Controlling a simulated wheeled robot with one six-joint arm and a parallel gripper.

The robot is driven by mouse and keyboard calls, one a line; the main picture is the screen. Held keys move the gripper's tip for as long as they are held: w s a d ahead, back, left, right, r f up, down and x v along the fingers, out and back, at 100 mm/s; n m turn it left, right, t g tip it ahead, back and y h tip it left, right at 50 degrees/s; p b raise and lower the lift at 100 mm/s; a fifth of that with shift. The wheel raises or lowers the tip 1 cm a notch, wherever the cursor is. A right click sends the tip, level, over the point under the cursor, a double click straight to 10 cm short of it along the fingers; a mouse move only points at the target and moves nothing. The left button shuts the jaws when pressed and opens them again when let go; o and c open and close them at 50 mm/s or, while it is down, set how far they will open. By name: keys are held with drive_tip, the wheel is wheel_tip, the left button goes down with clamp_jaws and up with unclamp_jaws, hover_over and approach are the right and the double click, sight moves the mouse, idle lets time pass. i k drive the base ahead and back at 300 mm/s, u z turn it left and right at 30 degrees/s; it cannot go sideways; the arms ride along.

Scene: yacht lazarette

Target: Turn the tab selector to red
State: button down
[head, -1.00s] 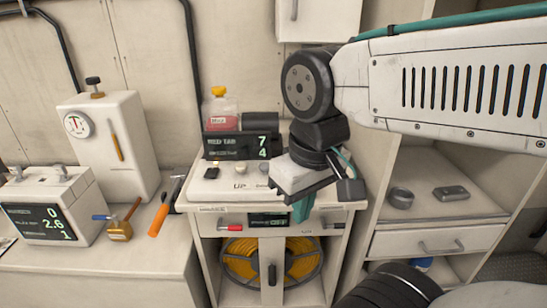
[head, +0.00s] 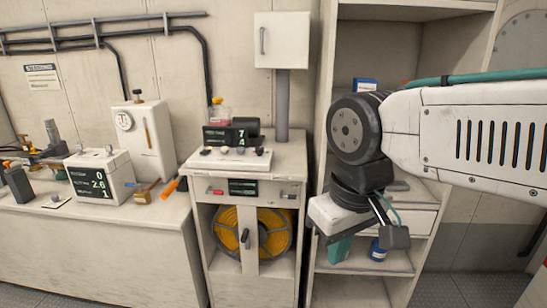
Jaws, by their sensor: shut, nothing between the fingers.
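A white panel (head: 230,161) with a row of small dark and pale knobs (head: 224,150) lies on top of a white cabinet. A dark display (head: 217,136) with green text and the digits 7 and 4 stands behind the knobs. On the cabinet front, a small red tab (head: 215,191) sits left of another dark display (head: 243,187). I cannot tell which control is the tab selector or how it is set. My gripper (head: 340,254), with teal fingers pointing down, is shut and empty. It is right of the cabinet, in front of the shelf unit, apart from the panel.
An orange hose reel (head: 226,228) sits inside the cabinet. At left, a counter (head: 110,228) carries a white instrument with a readout (head: 92,180), a tall white box (head: 150,135) and an orange-handled tool (head: 170,188). The shelf unit (head: 372,290) is behind my arm. Floor shows at bottom left.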

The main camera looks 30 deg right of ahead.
sight(259, 150)
drive_tip(key=z, duration=0.6)
drive_tip(key=i, duration=1.25)
drive_tip(key=u, duration=0.45)
drive_tip(key=k, duration=1.2)
drive_tip(key=u, duration=0.7)
drive_tip(key=i, duration=1.25)
drive_tip(key=z, duration=0.55)
